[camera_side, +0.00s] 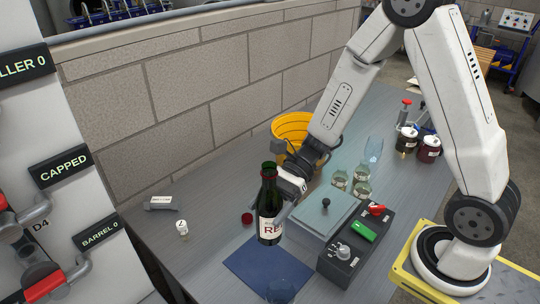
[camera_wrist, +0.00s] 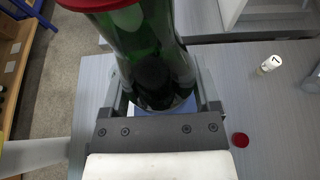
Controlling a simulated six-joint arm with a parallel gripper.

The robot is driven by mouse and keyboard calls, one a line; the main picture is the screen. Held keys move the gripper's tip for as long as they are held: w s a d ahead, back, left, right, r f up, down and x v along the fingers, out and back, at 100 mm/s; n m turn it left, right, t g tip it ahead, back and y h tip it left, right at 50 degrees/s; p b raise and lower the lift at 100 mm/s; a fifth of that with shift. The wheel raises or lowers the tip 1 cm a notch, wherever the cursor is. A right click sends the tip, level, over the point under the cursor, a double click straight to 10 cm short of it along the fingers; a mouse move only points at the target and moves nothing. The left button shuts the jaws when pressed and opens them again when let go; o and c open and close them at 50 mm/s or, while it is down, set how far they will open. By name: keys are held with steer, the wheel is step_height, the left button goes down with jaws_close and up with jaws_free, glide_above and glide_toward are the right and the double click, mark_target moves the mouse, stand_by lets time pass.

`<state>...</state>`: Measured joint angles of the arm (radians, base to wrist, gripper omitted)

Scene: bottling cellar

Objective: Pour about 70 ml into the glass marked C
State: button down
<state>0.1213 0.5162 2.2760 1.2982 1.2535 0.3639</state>
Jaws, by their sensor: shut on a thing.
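My gripper (camera_side: 285,190) is shut on a green wine bottle (camera_side: 268,197) with a pale label reading "RE". The bottle is upright, neck up, held over or near a blue mat (camera_side: 245,262). In the wrist view the green bottle (camera_wrist: 145,45) fills the space between the fingers (camera_wrist: 160,100). A clear glass (camera_side: 281,291) is at the bottom edge of the side view, partly cut off. Several small glasses with labels, such as this glass (camera_side: 340,180), stand behind the grey board. Their letters are too small to read, so I cannot tell which is C.
A black control box (camera_side: 340,266) with red and green parts lies right of the mat. A red cap (camera_side: 247,218) and a small labelled vial (camera_side: 182,230) are left. A yellow bucket (camera_side: 290,126) stands by the wall. Dark jars (camera_side: 429,150) are at the far right.

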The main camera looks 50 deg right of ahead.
steer(key=w+d+f+m+t+h, duration=0.2)
steer(key=d+m+t, duration=0.6)
steer(key=d, duration=0.7)
steer(key=shift+w+f+m+t+h, duration=0.25)
steer(key=shift+w+t+h, duration=0.45)
steer(key=shift+w, duration=0.4)
steer(key=shift+r+m+g, duration=0.15)
steer(key=shift+m+g, duration=0.1)
steer(key=shift+g, duration=0.15)
steer(key=m+g+y, duration=0.1)
steer(key=m, duration=0.1)
steer(key=f+m+g, duration=0.1)
steer(key=m+g, duration=0.1)
steer(key=s+f+m+g+y, duration=0.1)
steer(key=m+g, duration=0.1)
steer(key=shift+a+y, duration=0.3)
steer(key=shift+s+a+f+m+g+y, duration=0.15)
steer(key=shift+s+f+m+g+y, duration=0.2)
steer(key=shift+f+m, duration=0.35)
steer(key=shift+s+f+m+g, duration=0.1)
steer(key=shift+f+m+g, duration=0.15)
steer(key=shift+f+m, duration=0.25)
steer(key=shift+w+f+m+y, duration=0.2)
steer(key=shift+f+m+y, duration=0.15)
steer(key=shift+f+m, duration=0.15)
